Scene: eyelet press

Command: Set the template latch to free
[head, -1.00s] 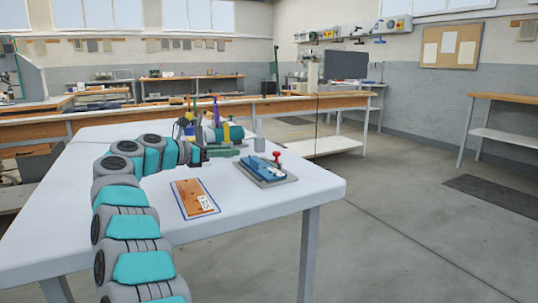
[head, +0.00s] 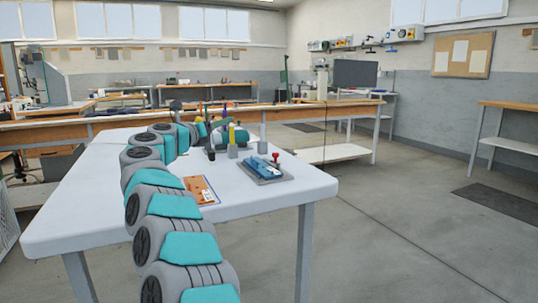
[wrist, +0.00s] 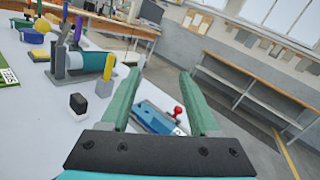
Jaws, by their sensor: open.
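A blue fixture (head: 262,167) with a red knob (head: 276,157) sits on a grey base plate (head: 288,179) near the right side of the white table. In the wrist view the blue fixture (wrist: 153,119) and its red knob (wrist: 178,111) show between and beyond my gripper's fingers. I cannot make out which part is the template latch or its setting. My gripper (wrist: 160,75) has its two green fingers apart with nothing held between them. It does not touch the fixture. In the head view my arm reaches over the table's left side, and its end is hard to make out.
A teal cylinder (wrist: 96,63), a yellow post (wrist: 103,88) and a small black-and-white block (wrist: 78,103) stand on the table (head: 285,208). The table's front right is clear.

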